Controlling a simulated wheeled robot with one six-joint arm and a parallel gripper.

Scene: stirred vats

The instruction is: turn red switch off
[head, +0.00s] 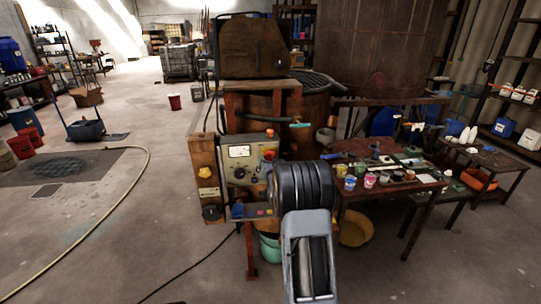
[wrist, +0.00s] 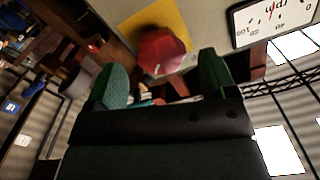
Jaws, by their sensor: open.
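The red switch (wrist: 162,50) is a faceted red knob on a yellow plate (wrist: 160,17) in the wrist view. My gripper (wrist: 163,68) is open, with one green-padded finger to each side of the knob's lower part in the picture. I cannot tell whether either finger touches it. In the head view the red knob (head: 269,154) sits on the right part of a grey control panel (head: 238,172), beside a white dial. My arm's dark wrist covers the panel's right edge and hides the gripper there. The knob's on or off marking is not readable.
The rpm dial (wrist: 275,18) is right of the knob in the wrist view. A yellow knob (head: 205,172) is on the box left of the panel. A table (head: 345,187) with paint cups stands to the right. A hose (head: 128,190) lies on open floor at left.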

